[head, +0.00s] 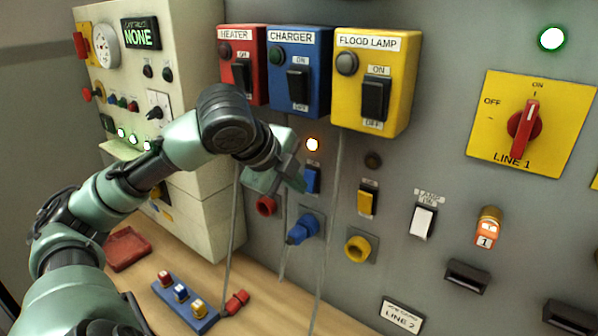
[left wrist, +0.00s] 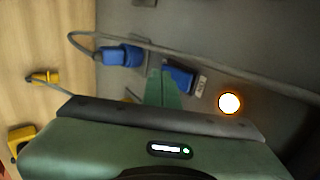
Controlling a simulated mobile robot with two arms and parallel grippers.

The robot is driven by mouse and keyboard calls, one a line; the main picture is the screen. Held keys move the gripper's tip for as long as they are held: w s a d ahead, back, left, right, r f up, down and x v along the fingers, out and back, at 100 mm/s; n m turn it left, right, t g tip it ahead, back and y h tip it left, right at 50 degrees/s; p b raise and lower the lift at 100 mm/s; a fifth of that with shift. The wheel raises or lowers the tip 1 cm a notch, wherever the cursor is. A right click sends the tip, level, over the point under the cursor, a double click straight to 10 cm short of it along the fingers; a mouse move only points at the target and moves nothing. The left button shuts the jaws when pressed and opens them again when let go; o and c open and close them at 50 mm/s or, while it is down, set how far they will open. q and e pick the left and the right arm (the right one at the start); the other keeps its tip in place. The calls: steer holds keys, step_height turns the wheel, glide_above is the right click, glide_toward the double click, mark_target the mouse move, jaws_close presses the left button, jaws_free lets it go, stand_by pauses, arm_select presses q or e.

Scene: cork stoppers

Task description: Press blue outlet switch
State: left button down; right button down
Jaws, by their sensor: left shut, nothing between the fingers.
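The blue outlet switch (head: 312,179) is a small blue rocker on the grey panel, below a lit orange lamp (head: 312,144) and above a blue plug (head: 302,228) in its socket. My left gripper (head: 297,181) is shut and empty, its tips just left of the switch in the head view. In the left wrist view the fingertips (left wrist: 163,84) are close beside the blue switch (left wrist: 182,76), and the lamp (left wrist: 229,103) glows to the right. I cannot tell whether the tips touch the switch. My right gripper is not in view.
Red, blue and yellow boxes (head: 374,85) labelled heater, charger and flood lamp project above. The yellow outlet switch (head: 368,199) is to the right, under an unlit lamp. Cables hang down the panel. A red plug (head: 237,300) and a blue block (head: 185,303) lie on the bench.

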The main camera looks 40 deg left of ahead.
arm_select(q)
steer(key=shift+w+f, duration=0.15)
steer(key=shift+w, duration=0.3)
steer(key=t+b, duration=0.1)
steer(key=b, duration=0.2)
steer(key=shift+w+a, duration=0.1)
stand_by(0.3)
steer(key=shift+w+a+r+p, duration=0.1)
steer(key=shift+r+p, duration=0.55)
steer(key=shift+r, duration=0.2)
